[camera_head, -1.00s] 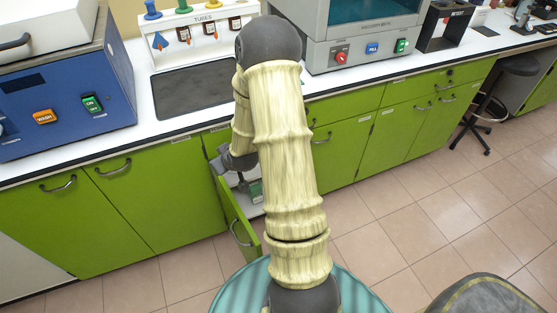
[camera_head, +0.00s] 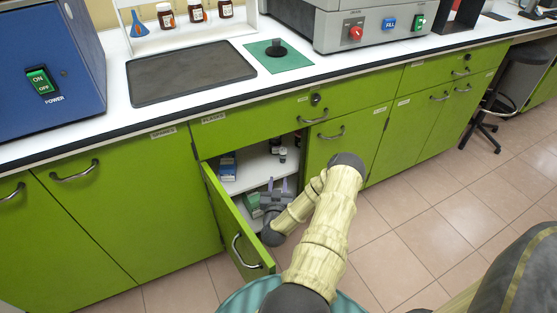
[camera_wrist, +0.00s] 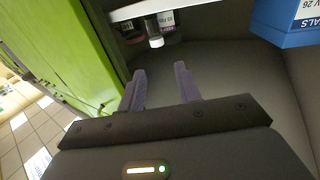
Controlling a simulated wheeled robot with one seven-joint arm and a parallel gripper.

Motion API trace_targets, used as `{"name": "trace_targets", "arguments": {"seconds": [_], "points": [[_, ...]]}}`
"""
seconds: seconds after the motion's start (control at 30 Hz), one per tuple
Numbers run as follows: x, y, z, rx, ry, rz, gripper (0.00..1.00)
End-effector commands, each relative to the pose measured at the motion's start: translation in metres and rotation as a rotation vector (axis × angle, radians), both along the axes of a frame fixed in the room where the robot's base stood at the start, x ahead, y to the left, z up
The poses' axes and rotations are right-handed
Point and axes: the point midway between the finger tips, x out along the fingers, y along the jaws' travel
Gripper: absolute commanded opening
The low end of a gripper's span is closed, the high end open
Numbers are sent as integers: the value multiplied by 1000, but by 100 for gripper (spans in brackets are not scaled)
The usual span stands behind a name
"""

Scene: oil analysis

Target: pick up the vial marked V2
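Two small vials stand inside the open cabinet, seen in the head view as a nearer vial (camera_head: 282,155) and another just behind it. The wrist view shows a vial with a white cap (camera_wrist: 155,38) and a labelled vial (camera_wrist: 167,20) beside it, both near the top edge. Their markings are too small or blurred to read, so I cannot tell which is V2. My gripper (camera_wrist: 160,80) has its two fingers apart with nothing between them. In the head view my gripper (camera_head: 278,184) is at the cabinet opening, apart from the vials.
The green cabinet door (camera_head: 232,225) stands open left of my arm. Inside are a blue box (camera_head: 228,168), also at the wrist view's upper right (camera_wrist: 285,22), and a green box (camera_head: 252,203) close to my gripper. A white shelf edge (camera_wrist: 145,9) runs above the fingers.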

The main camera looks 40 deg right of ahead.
Motion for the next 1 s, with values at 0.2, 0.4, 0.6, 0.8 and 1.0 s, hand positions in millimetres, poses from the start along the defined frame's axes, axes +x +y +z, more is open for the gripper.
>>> {"name": "trace_targets", "arguments": {"seconds": [0.2, 0.4, 0.6, 0.8, 1.0], "points": [[-3, -4, 2, -1, 0, -8, 34], [4, -12, 1, -1, -1, -9, 34], [27, -35, -1, -3, -1, -6, 34], [51, -61, -1, -3, -1, -5, 34], [73, -85, -1, -2, -1, -3, 34]]}}
